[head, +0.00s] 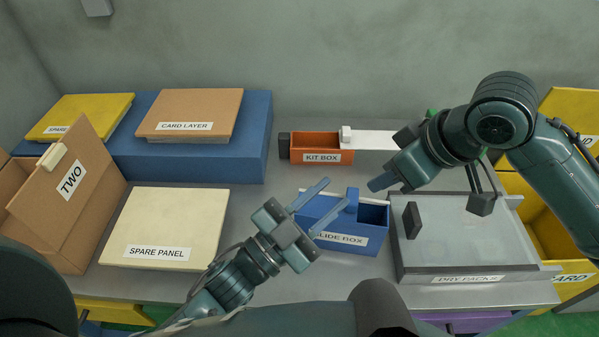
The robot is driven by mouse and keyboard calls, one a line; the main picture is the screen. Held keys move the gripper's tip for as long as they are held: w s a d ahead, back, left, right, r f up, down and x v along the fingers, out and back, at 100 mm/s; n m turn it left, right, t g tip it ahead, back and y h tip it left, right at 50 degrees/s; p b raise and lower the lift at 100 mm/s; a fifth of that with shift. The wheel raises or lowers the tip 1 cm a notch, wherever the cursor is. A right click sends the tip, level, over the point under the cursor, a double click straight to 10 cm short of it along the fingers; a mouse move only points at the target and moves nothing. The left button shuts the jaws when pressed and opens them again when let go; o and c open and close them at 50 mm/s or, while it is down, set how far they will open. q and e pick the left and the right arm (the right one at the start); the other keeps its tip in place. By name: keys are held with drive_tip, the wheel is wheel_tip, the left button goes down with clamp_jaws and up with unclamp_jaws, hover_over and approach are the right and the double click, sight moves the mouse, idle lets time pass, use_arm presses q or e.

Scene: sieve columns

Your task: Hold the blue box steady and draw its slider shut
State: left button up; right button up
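The blue box (341,240), labelled SLIDE BOX, stands upright on the grey table. A pale slider shows at its top, with a blue upright knob (352,199) near the middle. The right part of the box top is open and shows a dark blue inside. My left gripper (337,192) is open, its two blue fingers apart over the left end of the box; whether they touch it cannot be told. My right gripper (379,184) hangs above and behind the box's right end, pointing down and left. Only part of its fingers shows, so its opening cannot be told.
An orange kit box (321,141) with a long pale slider (372,140) stands behind. A grey dry packs case (455,235) is close on the right. A cream spare panel (165,225), a cardboard box (72,190) and a blue block (255,140) lie left.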

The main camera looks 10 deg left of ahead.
use_arm(q)
drive_tip(key=s+d+r+m+g+h, duration=0.3)
drive_tip(key=d+r+m+g+h, duration=0.3)
drive_tip(key=m+g+h, duration=0.4)
drive_tip(key=s+d+m+g+y, duration=0.1)
drive_tip(key=s+d+m+g, duration=0.15)
drive_tip(key=m+g, duration=0.4)
drive_tip(key=m+y, duration=0.7)
drive_tip(key=y, duration=1.6)
approach(298, 217)
drive_tip(key=w, duration=0.1)
drive_tip(key=w+f, duration=0.1)
drive_tip(key=w, duration=0.1)
drive_tip(key=shift+w+a+f+g, duration=0.15)
drive_tip(key=shift+a+f+g, duration=0.15)
drive_tip(key=shift+a+g, duration=0.1)
drive_tip(key=shift+w+a+f, duration=0.1)
drive_tip(key=shift+a+f, duration=0.05)
wheel_tip(298, 217, down, 13)
drive_tip(key=shift+r, duration=0.15)
